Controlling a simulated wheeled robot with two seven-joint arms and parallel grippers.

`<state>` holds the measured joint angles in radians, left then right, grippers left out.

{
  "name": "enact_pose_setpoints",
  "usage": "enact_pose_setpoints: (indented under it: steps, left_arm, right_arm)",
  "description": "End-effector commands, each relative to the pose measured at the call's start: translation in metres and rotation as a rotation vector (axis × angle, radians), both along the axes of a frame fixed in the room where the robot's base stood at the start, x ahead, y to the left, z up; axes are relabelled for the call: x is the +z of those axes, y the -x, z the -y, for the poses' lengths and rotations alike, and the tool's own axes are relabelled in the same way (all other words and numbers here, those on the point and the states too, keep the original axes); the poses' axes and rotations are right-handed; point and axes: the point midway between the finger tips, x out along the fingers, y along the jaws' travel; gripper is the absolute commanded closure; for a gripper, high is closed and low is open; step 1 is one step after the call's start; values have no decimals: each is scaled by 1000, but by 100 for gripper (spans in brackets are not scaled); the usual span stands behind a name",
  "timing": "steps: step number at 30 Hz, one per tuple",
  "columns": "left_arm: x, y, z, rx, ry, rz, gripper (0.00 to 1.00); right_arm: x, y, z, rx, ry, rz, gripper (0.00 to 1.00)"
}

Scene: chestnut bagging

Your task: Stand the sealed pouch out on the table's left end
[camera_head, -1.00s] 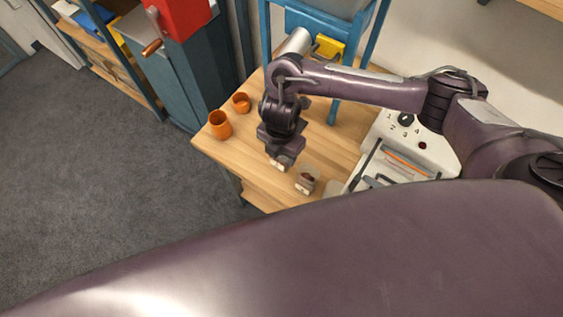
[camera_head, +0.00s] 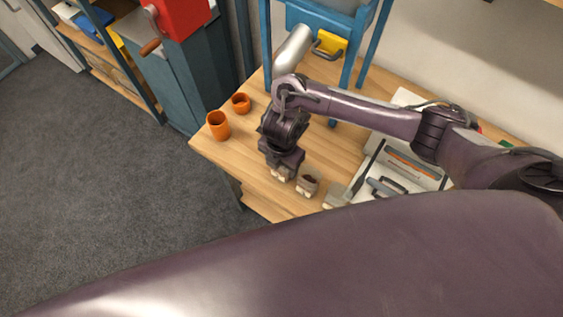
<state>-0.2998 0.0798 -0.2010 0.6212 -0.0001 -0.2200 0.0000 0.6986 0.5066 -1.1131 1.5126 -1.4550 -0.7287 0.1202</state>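A small pouch (camera_head: 308,184) with brown contents stands on the wooden table (camera_head: 238,158), near its front edge and left of the sealing machine. It is partly see-through and has a pale patch low on its front. My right gripper (camera_head: 281,174) points down just left of the pouch, its pale fingertips low over the table. The fingers look close together, but their gap is too small to read. I cannot tell whether they touch the pouch. My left gripper is not in view.
Two orange cups (camera_head: 218,125) (camera_head: 241,103) stand at the table's left end, with bare wood in front of them. The white sealing machine (camera_head: 405,178) is to the right. A blue frame (camera_head: 352,60) and a metal chute (camera_head: 293,47) rise behind.

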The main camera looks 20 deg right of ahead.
Motion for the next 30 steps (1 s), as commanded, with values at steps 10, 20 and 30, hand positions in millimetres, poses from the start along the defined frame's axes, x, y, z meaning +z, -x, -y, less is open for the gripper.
enact_pose_setpoints:
  steps: [10, 20, 30]
  left_arm:
    - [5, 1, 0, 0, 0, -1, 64]
    - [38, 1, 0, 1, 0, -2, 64]
    - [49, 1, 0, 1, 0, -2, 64]
  right_arm:
    - [7, 0, 0, -1, 0, 0, 38]
    - [73, -2, 0, 4, 1, 6, 38]
    - [118, -1, 0, 1, 0, 1, 38]
